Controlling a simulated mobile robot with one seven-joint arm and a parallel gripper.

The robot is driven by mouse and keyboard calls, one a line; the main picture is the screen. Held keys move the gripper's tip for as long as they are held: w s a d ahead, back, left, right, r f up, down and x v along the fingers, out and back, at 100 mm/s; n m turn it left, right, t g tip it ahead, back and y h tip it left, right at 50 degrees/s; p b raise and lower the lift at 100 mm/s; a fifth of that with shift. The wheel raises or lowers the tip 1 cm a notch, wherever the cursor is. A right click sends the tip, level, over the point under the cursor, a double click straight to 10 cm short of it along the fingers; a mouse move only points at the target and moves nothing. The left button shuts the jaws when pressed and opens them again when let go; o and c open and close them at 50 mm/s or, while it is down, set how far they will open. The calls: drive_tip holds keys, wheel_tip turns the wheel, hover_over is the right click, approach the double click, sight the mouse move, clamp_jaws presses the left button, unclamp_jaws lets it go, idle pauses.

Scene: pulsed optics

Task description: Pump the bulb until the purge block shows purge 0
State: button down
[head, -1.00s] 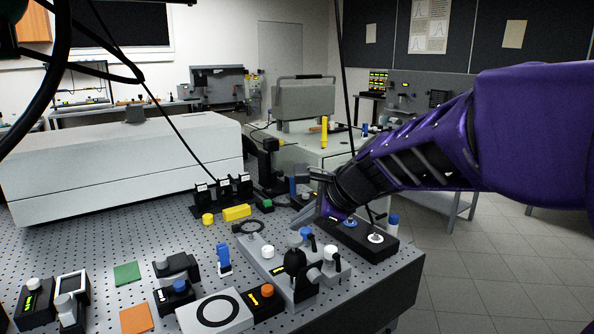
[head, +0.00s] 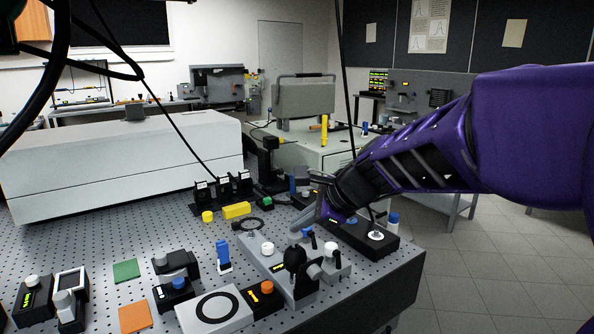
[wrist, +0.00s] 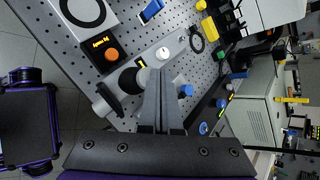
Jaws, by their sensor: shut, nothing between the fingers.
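The black round bulb (head: 294,258) stands on a grey plate near the table's front edge. In the wrist view the bulb (wrist: 130,82) is partly hidden by my fingers. A small lit yellow display beside it, perhaps the purge block (head: 278,270), is too small to read. My gripper (head: 298,232) is shut and empty, its fingers slanting down, above and behind the bulb in the head view. In the wrist view my gripper (wrist: 159,72) has its closed fingers over the plate, just beside the bulb. I cannot tell whether they touch it.
A white knob (head: 267,248) and a blue knob (head: 307,234) stand close by. A black box with an orange knob (head: 267,287) is at the front left. A black box with a white knob (head: 376,236) is at the right.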

sight(301, 236)
drive_tip(key=shift+f+b, duration=0.65)
drive_tip(key=shift+f, duration=0.4)
idle(0.9)
drive_tip(key=shift+r+p, duration=1.55)
drive_tip(key=shift+r, duration=0.1)
wheel_tip(301, 236, up, 6)
drive_tip(key=p, duration=0.5)
drive_tip(key=shift+p, duration=0.35)
